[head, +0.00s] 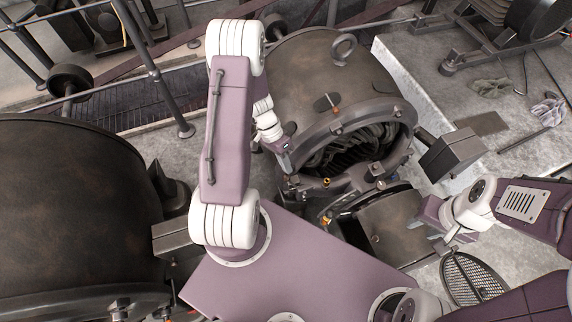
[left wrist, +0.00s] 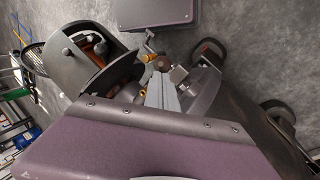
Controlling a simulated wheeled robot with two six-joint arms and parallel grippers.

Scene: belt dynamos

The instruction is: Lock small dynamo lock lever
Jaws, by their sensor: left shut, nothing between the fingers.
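The small dynamo (head: 335,75) is a dark, worn drum in the middle of the head view, its open end showing coils. A small flat lever (head: 327,102) sits on its top near the end ring; I cannot tell if it is the lock lever. My left gripper (head: 286,160) is shut and empty at the left side of the end ring. In the left wrist view its fingers (left wrist: 162,92) point towards a brown round knob (left wrist: 163,63) and brass fittings (left wrist: 148,37). Contact is unclear. My right gripper (head: 427,232) looks open and empty, right of the lower housing.
A larger dark drum (head: 75,205) fills the left side. A grey block (head: 450,155) juts out right of the dynamo. Metal railings (head: 150,70) run behind at the left. Gloves (head: 492,87) lie on the pale floor at the upper right.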

